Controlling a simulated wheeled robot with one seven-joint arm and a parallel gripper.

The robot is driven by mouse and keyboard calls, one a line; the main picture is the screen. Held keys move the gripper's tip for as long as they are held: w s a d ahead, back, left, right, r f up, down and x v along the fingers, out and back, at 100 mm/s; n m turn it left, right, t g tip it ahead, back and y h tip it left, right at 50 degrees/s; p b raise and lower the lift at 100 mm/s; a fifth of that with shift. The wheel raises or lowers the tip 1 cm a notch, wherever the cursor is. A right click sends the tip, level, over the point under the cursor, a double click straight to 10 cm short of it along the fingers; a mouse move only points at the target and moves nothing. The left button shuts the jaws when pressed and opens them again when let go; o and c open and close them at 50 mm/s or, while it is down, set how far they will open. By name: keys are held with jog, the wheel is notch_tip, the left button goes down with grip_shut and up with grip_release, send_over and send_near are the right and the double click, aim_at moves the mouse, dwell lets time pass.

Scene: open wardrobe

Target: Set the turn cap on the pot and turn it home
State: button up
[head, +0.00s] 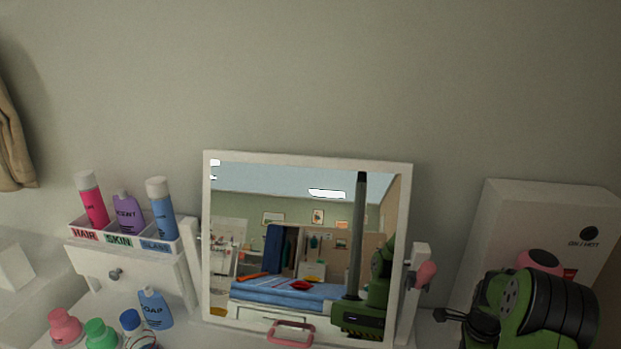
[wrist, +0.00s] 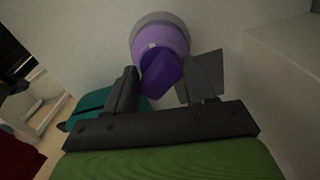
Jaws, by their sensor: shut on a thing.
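A purple cap (wrist: 163,38) with a darker purple knob fills the top middle of the wrist view. A grey round rim shows behind it; I cannot tell whether that is the pot or part of the cap. My gripper (wrist: 162,82) is shut on the knob, with one dark finger on each side. In the head view, my green arm stands at the lower right and the purple cap does not show. I cannot make out whether the cap is seated or held apart from a pot.
A mirror in a white frame (head: 309,157) stands at the middle. To its left, a labelled tray (head: 124,237) holds several bottles. Pink (head: 64,325), green (head: 100,334) and blue (head: 130,319) knobbed items and a soap bottle (head: 154,309) stand lower left. A white box (head: 500,225) is behind my arm.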

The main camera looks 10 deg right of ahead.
jog(key=m, duration=0.3)
jog(key=shift+m, duration=0.3)
jog(key=o, duration=1.2)
jog(key=shift+c, duration=1.1)
jog(key=n, duration=1.7)
